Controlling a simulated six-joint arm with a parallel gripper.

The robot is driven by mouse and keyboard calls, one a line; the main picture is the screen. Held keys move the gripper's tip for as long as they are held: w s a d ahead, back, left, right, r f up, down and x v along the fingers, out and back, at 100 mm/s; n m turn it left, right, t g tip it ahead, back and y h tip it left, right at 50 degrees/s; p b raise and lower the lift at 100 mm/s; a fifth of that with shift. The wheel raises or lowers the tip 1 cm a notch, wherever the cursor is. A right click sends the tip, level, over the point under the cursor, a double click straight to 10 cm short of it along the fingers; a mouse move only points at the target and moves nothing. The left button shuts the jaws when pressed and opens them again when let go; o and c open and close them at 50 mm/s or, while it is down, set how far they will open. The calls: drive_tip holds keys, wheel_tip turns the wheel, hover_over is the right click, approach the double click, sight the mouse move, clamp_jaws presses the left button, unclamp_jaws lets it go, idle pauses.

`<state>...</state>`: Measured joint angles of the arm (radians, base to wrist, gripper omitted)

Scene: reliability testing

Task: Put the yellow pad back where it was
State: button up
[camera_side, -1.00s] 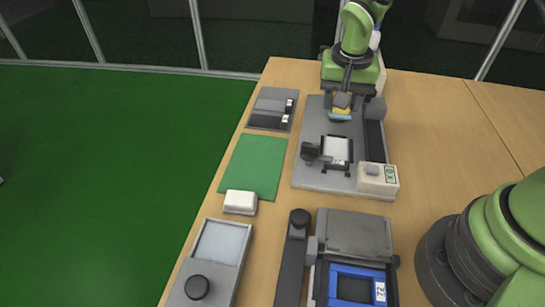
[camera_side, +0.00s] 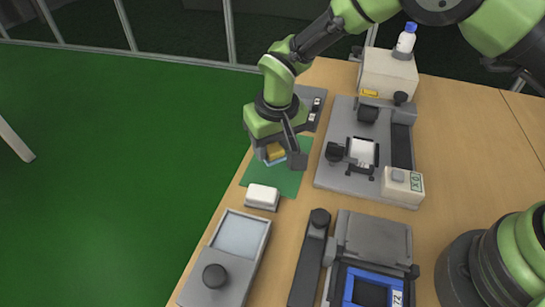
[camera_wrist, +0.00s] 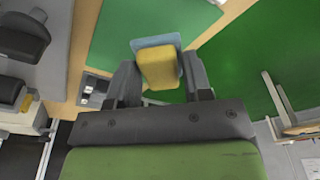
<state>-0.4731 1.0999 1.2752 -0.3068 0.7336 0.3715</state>
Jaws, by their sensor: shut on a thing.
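The yellow pad (camera_side: 276,152) has a light blue layer along its lower side. My gripper (camera_side: 281,156) is shut on it and holds it over the green mat (camera_side: 288,184) in the side view. In the wrist view the yellow pad (camera_wrist: 158,66) sits between the two dark fingers of my gripper (camera_wrist: 160,78), with the blue layer (camera_wrist: 150,42) showing beyond it. The gap between pad and mat cannot be told.
A white block (camera_side: 262,197) stands at the mat's front edge. The grey test device (camera_side: 345,183) is to the right, with a white box (camera_side: 388,75) behind it. A grey-topped unit (camera_side: 225,262) and a blue-framed device (camera_side: 372,287) are in front.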

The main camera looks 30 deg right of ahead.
sight(273, 158)
drive_tip(key=shift+f, duration=2)
drive_tip(key=shift+f, duration=0.15)
drive_tip(key=o, duration=0.8)
drive_tip(key=r, duration=0.4)
drive_tip(key=s+r, duration=0.1)
drive_tip(key=r, duration=0.7)
drive_tip(key=shift+s+r, duration=0.1)
drive_tip(key=shift+s, duration=0.3)
